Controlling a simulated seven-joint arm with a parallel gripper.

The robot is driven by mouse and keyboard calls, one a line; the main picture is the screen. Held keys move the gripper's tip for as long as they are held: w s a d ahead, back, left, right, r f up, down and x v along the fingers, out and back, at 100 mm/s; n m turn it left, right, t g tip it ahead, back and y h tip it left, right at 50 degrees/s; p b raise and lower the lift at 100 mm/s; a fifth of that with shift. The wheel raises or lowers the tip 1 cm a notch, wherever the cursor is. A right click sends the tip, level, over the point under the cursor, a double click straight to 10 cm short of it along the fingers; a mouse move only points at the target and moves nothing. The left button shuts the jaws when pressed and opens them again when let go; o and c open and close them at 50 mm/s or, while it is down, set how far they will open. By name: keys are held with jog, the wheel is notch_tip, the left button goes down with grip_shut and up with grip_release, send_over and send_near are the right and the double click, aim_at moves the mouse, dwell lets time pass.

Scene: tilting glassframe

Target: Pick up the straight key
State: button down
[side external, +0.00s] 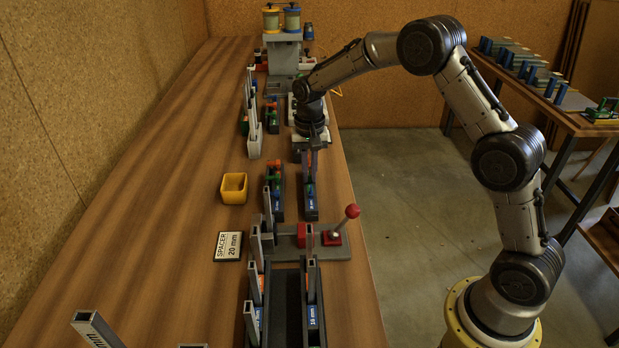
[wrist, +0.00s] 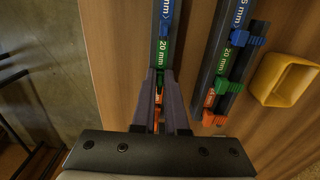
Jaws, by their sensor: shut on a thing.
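My gripper (wrist: 162,75) points down over a dark rack (wrist: 154,52) in the wrist view. Its two fingers are shut on an orange key (wrist: 158,95), only partly visible between them. Whether this key is straight is hard to tell. The rack has a blue label and a green "20 mm" label (wrist: 164,45) beyond the fingertips. In the side view my gripper (side external: 311,170) is at the far end of this rack (side external: 311,213), low over it. The fingers hide most of the held key, and I cannot tell whether it is clear of the rack.
A second dark rack (wrist: 207,72) with blue, green and orange keys lies alongside. A yellow bin (side external: 234,188) and a "SPACER 20 mm" card (side external: 228,246) are on the table. A red-knobbed lever (side external: 351,212) and upright grey frame bars (side external: 254,128) stand nearby.

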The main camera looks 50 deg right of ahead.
jog(key=shift+r, duration=0.1)
jog(key=shift+w+r, duration=0.1)
jog(key=shift+r, duration=0.45)
jog(key=s+a+r, duration=0.1)
jog(key=s+r, duration=1.1)
jog(key=s, duration=0.2)
jog(key=w+a+r, duration=0.3)
jog(key=w+a, duration=0.1)
jog(key=a, duration=0.5)
jog(key=w+a+r, duration=0.4)
jog(key=a, duration=0.5)
jog(key=shift+r, duration=0.3)
